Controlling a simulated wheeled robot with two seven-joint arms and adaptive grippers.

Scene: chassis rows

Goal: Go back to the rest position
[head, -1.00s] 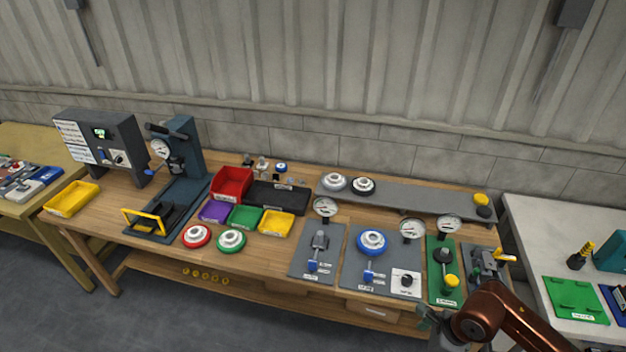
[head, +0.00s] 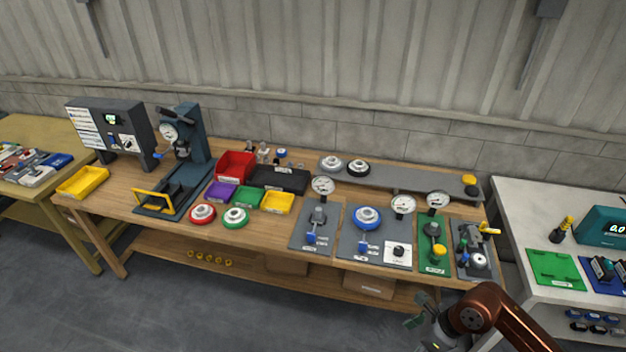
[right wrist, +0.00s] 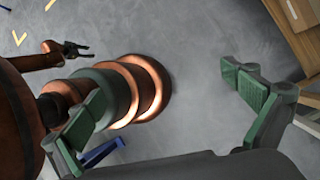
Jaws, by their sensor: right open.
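My right gripper (head: 422,310) shows in the head view at the lower right, in front of the wooden bench's front edge and apart from it. In the right wrist view my right gripper (right wrist: 168,98) has its two green-padded fingers wide apart, with nothing between them and grey floor below. The copper-coloured links of my right arm (head: 490,318) come in from the lower right. My left gripper is out of the head view. A small dark gripper on a copper arm, seemingly my left one (right wrist: 72,50), shows in the right wrist view, too small to read.
The wooden bench (head: 160,228) carries gauge stations, coloured bins (head: 236,165) and a press (head: 183,150). A white table (head: 515,210) with a green mat (head: 556,268) stands at the right, a yellowish table (head: 60,135) at the left. The floor (head: 200,310) before the bench is clear.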

